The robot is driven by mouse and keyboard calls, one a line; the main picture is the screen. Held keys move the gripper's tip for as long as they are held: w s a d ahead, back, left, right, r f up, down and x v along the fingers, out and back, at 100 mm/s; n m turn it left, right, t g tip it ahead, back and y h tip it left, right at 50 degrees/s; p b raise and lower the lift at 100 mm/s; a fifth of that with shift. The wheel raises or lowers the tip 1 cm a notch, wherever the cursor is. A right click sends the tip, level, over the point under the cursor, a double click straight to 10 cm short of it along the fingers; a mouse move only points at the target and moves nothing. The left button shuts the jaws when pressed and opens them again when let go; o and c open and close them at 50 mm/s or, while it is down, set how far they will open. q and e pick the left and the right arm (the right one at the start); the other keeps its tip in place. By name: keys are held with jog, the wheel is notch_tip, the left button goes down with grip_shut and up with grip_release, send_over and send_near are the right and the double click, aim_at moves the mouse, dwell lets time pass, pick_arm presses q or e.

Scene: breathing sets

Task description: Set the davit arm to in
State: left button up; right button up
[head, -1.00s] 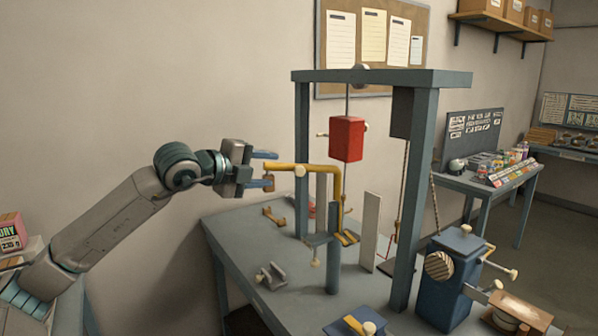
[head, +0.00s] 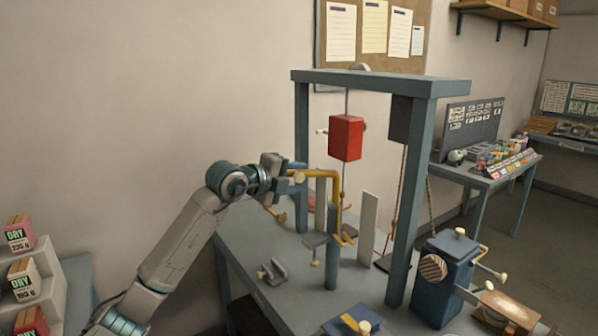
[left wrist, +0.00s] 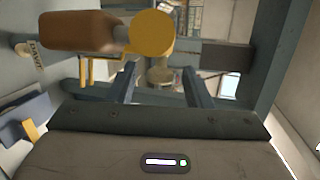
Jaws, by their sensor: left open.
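The davit arm is a bent yellow bar (head: 325,174) on a blue-grey post (head: 332,255). It reaches left from the post, and its outer end is partly hidden by my gripper. My left gripper (head: 289,184) is open at that outer end, its blue fingers pointing right. In the left wrist view, a brown wooden grip (left wrist: 78,32) with a round yellow end (left wrist: 152,33) lies close above the open fingers (left wrist: 160,88). No grip is visible between the fingers; whether they touch it I cannot tell. A DAVIT label (left wrist: 31,58) shows at the left. My right gripper is out of view.
A blue-grey frame (head: 385,77) stands over the bench (head: 250,255), with a red block (head: 346,138) hanging from it. A blue box with a crank (head: 452,275) is at the right. A grey bracket (head: 273,272) lies on the front left, near bare bench.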

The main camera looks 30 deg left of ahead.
pick_arm(q)
jog(key=shift+w+d+f, duration=0.2)
jog(key=shift+w, duration=0.45)
grip_shut()
